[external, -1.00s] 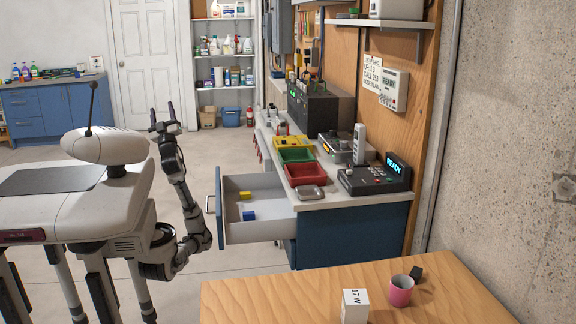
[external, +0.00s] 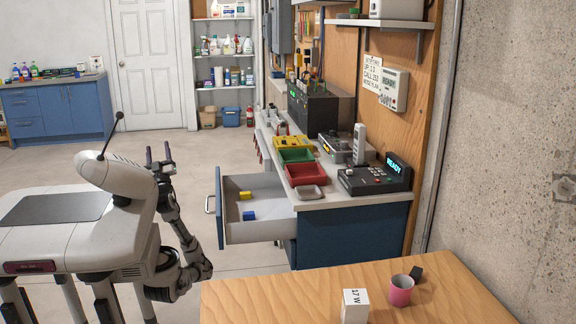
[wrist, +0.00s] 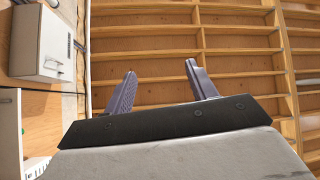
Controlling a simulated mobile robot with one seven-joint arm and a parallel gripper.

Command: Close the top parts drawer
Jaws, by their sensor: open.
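The top parts drawer (external: 258,231) is pulled out to the left from the blue cabinet (external: 352,236) under the bench. Its front panel with a bar handle (external: 208,204) faces my arm. A yellow block (external: 245,196) and a blue block (external: 249,215) lie inside it. My gripper (external: 158,153) is raised up and left of the drawer front, pointing upward, apart from the drawer. In the wrist view its two fingers (wrist: 160,85) are spread with nothing between them; the drawer is not in that view.
The bench top above the drawer holds red (external: 305,173), green (external: 296,155) and yellow bins, a grey tray (external: 310,192) and a keypad device (external: 375,180). A wooden table (external: 270,300) with a pink mug (external: 400,290) and white box (external: 355,306) stands in front.

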